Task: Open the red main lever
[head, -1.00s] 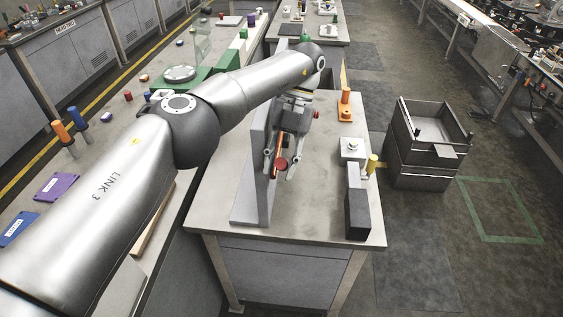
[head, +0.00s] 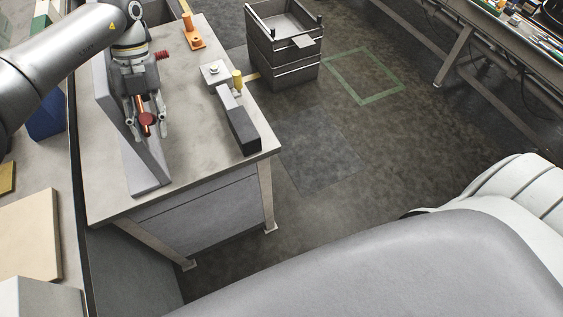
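The red main lever (head: 146,118) is mounted on an upright grey panel (head: 148,177) on the workbench. Its round red end shows between the fingers of my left gripper (head: 150,135). The gripper comes down from above and is open, with one finger on each side of the lever and gaps visible between them. Whether a finger touches the lever cannot be told. The lever's upper part is partly hidden by the gripper. My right gripper is not in view.
On the bench (head: 203,112), right of the panel, stand an orange post (head: 190,32), a yellow-handled fixture (head: 238,80) and a dark block (head: 243,131). A grey bin (head: 284,45) stands on the floor beyond the bench.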

